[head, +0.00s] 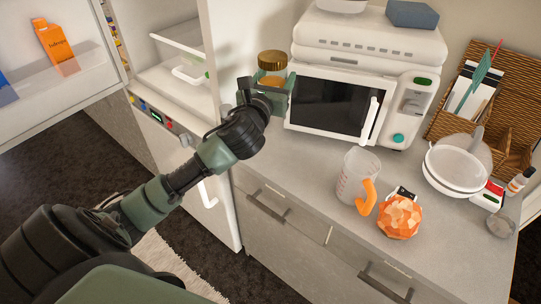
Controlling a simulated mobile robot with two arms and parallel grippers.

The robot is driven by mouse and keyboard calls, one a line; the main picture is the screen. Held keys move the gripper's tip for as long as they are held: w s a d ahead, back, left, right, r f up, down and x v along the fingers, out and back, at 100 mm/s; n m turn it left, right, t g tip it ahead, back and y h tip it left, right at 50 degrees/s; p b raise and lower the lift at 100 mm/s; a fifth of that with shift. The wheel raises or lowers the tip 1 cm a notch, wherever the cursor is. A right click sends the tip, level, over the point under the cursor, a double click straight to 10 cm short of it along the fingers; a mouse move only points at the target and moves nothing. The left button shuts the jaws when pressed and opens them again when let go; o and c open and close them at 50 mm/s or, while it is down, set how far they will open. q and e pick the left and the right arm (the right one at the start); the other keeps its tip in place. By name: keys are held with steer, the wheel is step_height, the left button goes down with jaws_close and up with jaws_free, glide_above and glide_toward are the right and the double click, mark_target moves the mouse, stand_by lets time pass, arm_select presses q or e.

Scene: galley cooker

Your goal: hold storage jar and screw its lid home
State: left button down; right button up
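The storage jar (271,76) is a small clear jar with brownish contents. It stands upright on the counter at the left of the microwave. A gold-brown lid (272,59) sits on its top; I cannot tell how tightly. My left gripper (268,88) is at the jar, with green finger parts showing to either side of its lower half. The wrist hides the jar's base and part of the fingers, so I cannot tell whether they touch the glass. My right gripper is not in view.
The white microwave (335,103) stands close to the jar's right. A fridge with an open door is at the left. A measuring jug (355,175), an orange faceted object (400,217) and white bowls (455,170) stand on the right counter.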

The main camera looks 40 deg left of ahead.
arm_select(q)
steer(key=shift+w+a+r, duration=0.15)
steer(key=shift+a+r, duration=0.25)
steer(key=shift+r, duration=0.15)
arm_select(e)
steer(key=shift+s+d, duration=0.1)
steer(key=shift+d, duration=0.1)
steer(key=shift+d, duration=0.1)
arm_select(q)
step_height(320, 180, down, 16)
steer(key=b, duration=0.2)
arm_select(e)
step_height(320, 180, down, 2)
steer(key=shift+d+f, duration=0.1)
arm_select(q)
steer(key=shift+r, duration=0.1)
steer(key=shift+f, duration=0.35)
steer(key=shift+f+b, duration=0.65)
steer(key=shift+f, duration=1.2)
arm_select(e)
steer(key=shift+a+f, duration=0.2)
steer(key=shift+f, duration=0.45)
